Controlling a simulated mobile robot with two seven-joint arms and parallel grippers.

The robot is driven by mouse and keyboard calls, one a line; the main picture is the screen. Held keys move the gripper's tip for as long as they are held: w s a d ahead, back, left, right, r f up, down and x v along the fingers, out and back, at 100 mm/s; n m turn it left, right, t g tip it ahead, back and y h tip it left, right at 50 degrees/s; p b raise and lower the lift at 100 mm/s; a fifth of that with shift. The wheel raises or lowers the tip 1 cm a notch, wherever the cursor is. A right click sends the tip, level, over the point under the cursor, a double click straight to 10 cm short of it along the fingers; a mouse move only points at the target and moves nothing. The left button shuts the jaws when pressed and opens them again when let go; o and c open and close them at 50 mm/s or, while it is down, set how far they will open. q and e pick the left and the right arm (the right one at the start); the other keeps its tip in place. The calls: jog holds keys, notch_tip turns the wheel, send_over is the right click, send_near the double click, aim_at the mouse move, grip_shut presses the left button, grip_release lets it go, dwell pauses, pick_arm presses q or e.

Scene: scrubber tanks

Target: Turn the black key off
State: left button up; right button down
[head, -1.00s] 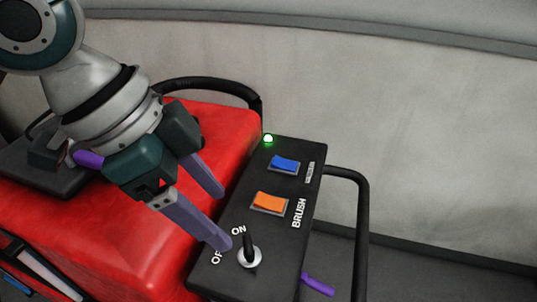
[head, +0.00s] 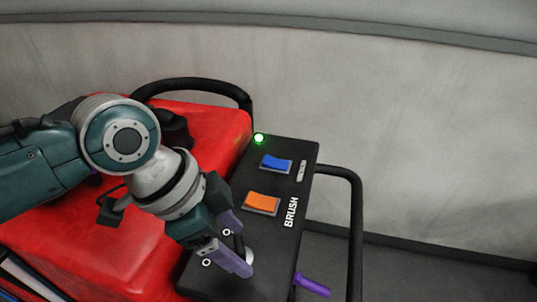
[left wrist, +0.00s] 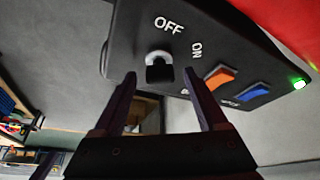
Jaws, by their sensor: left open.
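The black key (left wrist: 159,73) sits in a round silver switch on the black control panel (head: 283,205), beside white OFF and ON labels. In the left wrist view it is between the two fingertips of my left gripper (left wrist: 160,76). In the head view my left gripper (head: 243,250) is down at the panel's near end. It is open, with one finger on each side of the key, and partly hides the key and labels. I cannot tell whether the fingers touch it. My right gripper is not in view.
The panel also carries an orange BRUSH switch (head: 261,203), a blue switch (head: 276,164) and a lit green lamp (head: 259,138). A black handle bar (head: 356,215) runs along its right side. A purple lever (head: 312,285) sticks out below. The red body (head: 215,125) lies left.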

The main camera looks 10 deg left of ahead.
pick_arm(q)
jog(key=shift+c, duration=0.2)
grip_shut()
dwell(0.4)
